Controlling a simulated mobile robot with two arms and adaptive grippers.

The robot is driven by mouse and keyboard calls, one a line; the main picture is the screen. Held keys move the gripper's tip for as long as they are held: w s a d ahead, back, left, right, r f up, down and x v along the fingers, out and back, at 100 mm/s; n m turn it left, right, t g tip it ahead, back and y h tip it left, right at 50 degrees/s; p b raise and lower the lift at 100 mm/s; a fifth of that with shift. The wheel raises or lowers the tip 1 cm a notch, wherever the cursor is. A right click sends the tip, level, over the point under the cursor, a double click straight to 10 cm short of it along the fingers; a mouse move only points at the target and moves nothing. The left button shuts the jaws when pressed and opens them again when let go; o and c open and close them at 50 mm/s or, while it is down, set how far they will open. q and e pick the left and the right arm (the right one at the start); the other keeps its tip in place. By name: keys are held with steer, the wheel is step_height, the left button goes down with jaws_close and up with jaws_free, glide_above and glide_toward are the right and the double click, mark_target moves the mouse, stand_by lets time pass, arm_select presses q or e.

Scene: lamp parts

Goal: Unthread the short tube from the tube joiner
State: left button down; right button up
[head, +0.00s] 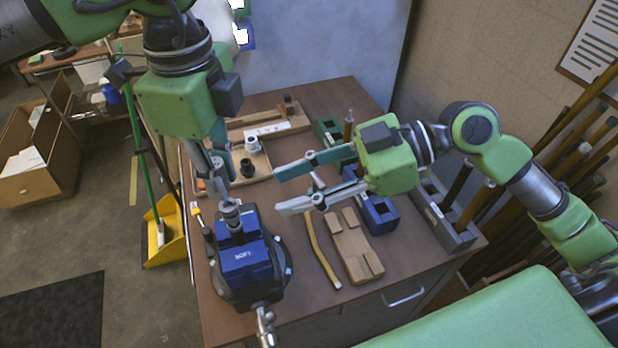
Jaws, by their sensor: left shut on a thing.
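A grey, ringed tube joiner (231,211) stands upright at the top of the blue soft-jaw vise (246,279) at the front left of the table. My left gripper (228,193) points down directly above the joiner, its fingers closed on what appears to be the short tube. The fingers hide most of that tube, and how far it is threaded into the joiner cannot be told. My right gripper (279,194) is open and empty, pointing left over the table, to the right of and apart from the vise.
A wooden tray (262,178) with dark and white fittings lies behind.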

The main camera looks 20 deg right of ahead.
mark_target(215, 162)
arm_select(q)
steer(key=shift+r, duration=0.1)
steer(key=shift+r+p, duration=0.7)
steer(key=shift+r, duration=1.2)
arm_select(e)
steer(key=shift+s+d+r, duration=0.25)
steer(key=shift+d+r, duration=0.7)
steer(key=shift+r, duration=0.15)
arm_select(q)
steer(key=shift+w, duration=0.1)
